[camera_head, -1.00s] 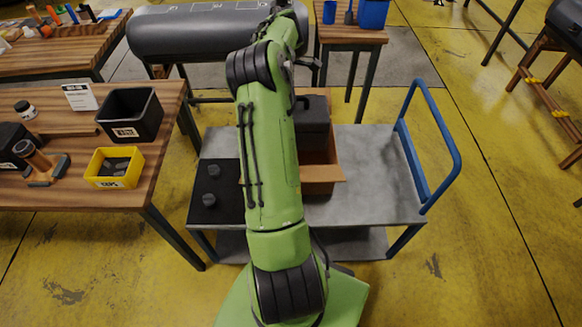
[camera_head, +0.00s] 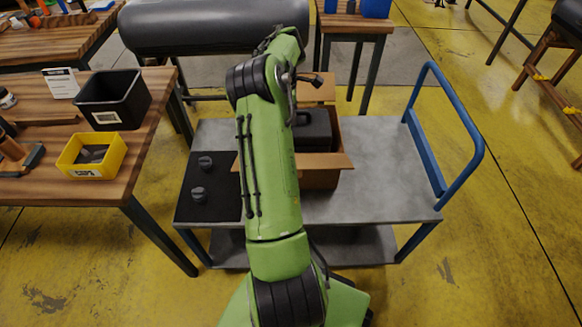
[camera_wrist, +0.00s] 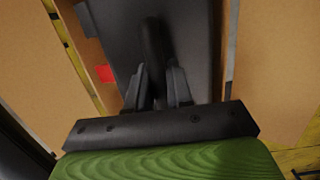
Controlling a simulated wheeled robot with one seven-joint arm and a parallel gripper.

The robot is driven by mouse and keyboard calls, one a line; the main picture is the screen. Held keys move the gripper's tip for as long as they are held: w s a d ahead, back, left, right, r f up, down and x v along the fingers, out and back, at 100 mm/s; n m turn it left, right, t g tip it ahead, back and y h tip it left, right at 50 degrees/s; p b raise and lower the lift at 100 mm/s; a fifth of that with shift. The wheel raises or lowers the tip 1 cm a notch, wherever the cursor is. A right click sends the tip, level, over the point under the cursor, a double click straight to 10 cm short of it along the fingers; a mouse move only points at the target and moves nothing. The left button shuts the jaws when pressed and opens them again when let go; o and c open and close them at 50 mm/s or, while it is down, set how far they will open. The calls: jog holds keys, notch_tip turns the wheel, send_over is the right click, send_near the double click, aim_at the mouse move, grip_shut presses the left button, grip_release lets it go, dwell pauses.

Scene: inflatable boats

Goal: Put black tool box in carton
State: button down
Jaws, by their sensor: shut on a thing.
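The black tool box (camera_head: 314,130) is inside the open brown carton (camera_head: 318,179), between its walls, in the head view. My arm hides its left part, and I cannot tell whether it rests on the carton's bottom. In the wrist view my gripper (camera_wrist: 158,84) is shut on the handle of the black tool box (camera_wrist: 193,40). Carton flaps (camera_wrist: 275,70) spread on both sides of the box there. The gripper's fingers are hidden behind my arm in the head view.
The carton stands on a grey cart (camera_head: 385,185) with a blue handle (camera_head: 447,115). A black panel with two knobs (camera_head: 210,186) lies left of it. A wooden table (camera_head: 130,165) at left holds a black bin (camera_head: 113,98) and a yellow bin (camera_head: 92,155). The cart's right side is clear.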

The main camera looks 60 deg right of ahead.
notch_tip(320, 180, down, 10)
jog(key=b, duration=0.3)
jog(key=shift+r, duration=0.15)
jog(key=c, duration=1)
grip_release()
